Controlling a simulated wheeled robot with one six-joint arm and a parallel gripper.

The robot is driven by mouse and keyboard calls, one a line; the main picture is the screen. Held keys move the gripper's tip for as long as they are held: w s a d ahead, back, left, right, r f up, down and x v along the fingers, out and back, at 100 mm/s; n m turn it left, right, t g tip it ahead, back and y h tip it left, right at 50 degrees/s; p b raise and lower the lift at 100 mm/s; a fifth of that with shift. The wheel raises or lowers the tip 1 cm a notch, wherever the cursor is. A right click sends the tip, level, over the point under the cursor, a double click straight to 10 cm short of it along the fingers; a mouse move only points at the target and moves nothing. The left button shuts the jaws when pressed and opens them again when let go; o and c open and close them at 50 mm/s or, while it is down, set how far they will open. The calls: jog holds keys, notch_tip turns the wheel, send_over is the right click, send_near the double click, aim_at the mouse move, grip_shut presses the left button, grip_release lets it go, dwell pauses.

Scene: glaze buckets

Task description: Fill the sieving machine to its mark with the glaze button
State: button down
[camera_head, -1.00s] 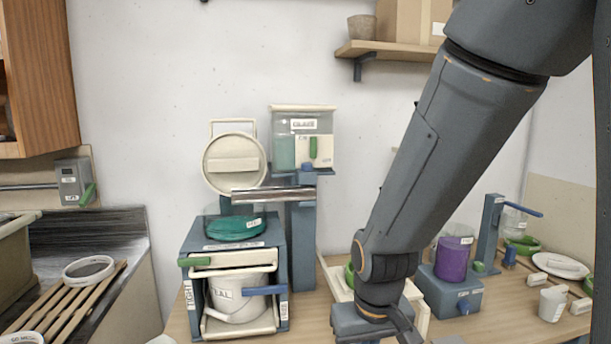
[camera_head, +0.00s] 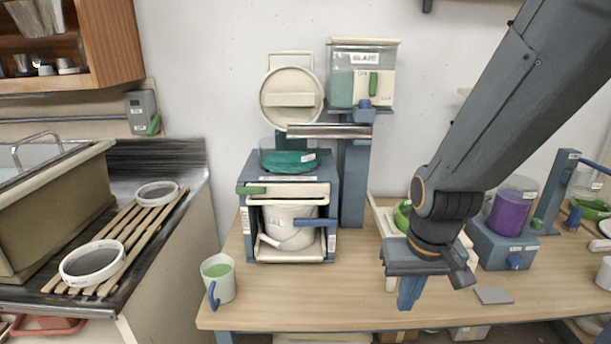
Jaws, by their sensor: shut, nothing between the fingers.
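The sieving machine (camera_head: 246,215) is a blue-grey box on the wooden table. A clear bowl (camera_head: 288,157) of teal glaze sits on its top; I cannot make out a fill mark. A white bucket (camera_head: 288,228) stands in its lower opening, behind a blue handle. A metal spout (camera_head: 330,131) reaches over the bowl. My gripper (camera_head: 409,296) points down, shut and empty, right of the machine and apart from it.
A white mug (camera_head: 219,279) with green contents stands at the table's front left. A purple vessel (camera_head: 512,212) on a blue base stands right of my arm. A flat grey piece (camera_head: 494,296) lies near the front edge. The table front between mug and gripper is clear.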

notch_tip(320, 180, down, 2)
jog(key=shift+f+b, duration=0.2)
jog(key=shift+b, duration=0.9)
